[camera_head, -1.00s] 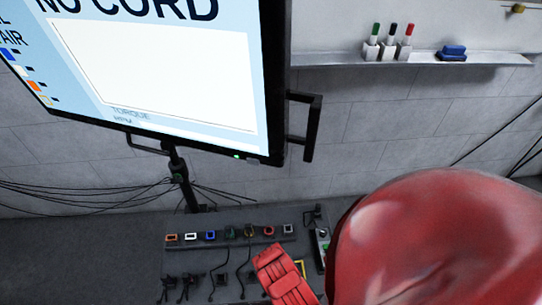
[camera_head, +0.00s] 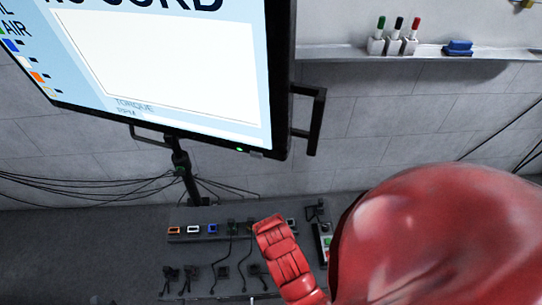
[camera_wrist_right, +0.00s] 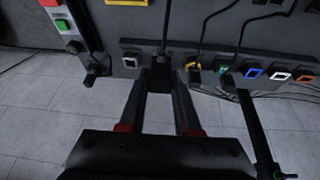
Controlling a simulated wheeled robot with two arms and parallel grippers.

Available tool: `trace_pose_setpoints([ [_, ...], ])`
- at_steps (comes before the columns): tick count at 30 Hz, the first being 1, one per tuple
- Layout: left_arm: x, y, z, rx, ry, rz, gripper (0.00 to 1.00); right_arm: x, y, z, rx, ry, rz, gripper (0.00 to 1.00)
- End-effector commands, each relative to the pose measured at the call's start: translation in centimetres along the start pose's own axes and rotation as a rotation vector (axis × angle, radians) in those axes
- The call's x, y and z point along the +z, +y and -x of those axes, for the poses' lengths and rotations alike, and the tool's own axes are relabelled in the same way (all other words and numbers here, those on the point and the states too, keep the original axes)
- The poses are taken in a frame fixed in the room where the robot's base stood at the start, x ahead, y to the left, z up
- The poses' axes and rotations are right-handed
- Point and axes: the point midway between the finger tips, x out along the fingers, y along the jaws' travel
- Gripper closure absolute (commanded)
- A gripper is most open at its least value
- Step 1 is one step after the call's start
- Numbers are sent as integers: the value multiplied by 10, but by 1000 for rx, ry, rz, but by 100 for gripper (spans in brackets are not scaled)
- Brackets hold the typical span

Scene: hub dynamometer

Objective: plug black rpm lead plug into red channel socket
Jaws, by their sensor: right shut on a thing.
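My right gripper (camera_wrist_right: 160,78) is shut on a black plug (camera_wrist_right: 161,76) in the right wrist view, with a cord running up from it. The plug is at the socket strip, between a pale grey socket (camera_wrist_right: 130,62) and a yellow socket (camera_wrist_right: 194,67). The red channel socket does not show now; it is hidden behind the plug and gripper in the wrist view and behind my red arm in the head view. I cannot tell whether the plug is seated. My left gripper is not in view.
On the strip (camera_head: 184,239), orange (camera_head: 174,230), white (camera_head: 193,229) and blue (camera_head: 212,228) sockets are empty; the green (camera_wrist_right: 223,74) and yellow ones hold plugs. Several black plugs (camera_head: 192,272) sit in front. A box with red and green buttons (camera_wrist_right: 62,24) stands beside the strip. The monitor (camera_head: 160,75) stands behind.

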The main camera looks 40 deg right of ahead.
Motion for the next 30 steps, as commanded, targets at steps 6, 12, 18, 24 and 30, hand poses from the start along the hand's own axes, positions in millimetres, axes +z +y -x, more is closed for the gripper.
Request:
trace_pose_setpoints([
  [6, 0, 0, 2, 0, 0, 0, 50, -15, -1, -5, -1, 3, -3, 100],
  [12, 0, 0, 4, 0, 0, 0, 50, -26, -1, -12, 1, 0, 0, 100],
  [18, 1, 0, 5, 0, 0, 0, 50, -39, -2, -16, 0, 3, -2, 100],
  [24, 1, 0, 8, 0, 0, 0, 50, -50, -3, -22, 0, 1, -1, 100],
  [30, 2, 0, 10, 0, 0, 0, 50, -63, -4, -27, 1, 2, -1, 100],
])
